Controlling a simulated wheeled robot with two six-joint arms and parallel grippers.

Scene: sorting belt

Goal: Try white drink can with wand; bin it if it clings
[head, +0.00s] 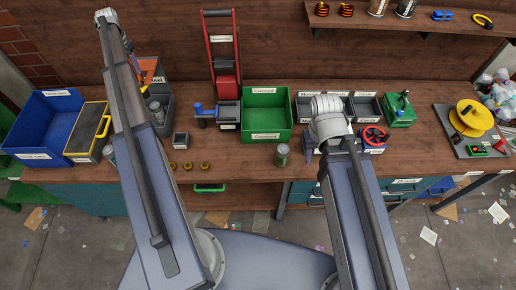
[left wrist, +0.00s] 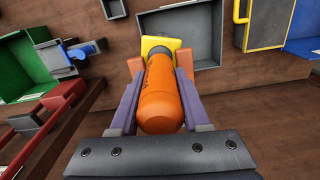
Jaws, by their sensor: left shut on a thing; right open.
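My left gripper (left wrist: 160,105) is shut on an orange wand (left wrist: 160,92) with a yellow end. The yellow end is over the grey bin (left wrist: 205,70), whose label in the head view is partly covered by my arm. Another pale can with greenish marks (head: 283,155) stands upright near the table's front edge, and a third (head: 109,155) is partly behind my left arm. I cannot tell which is the white drink can. My right gripper (head: 310,148) is open, mostly hidden by its arm.
A blue bin (head: 40,112) and a grey tray with a yellow handle (head: 85,135) are at left. A green bin (head: 265,95) is in the middle, with a red stand (head: 222,62) behind left. Several brass pieces (head: 188,166) lie near the front edge. A yellow reel (head: 474,117) is at right.

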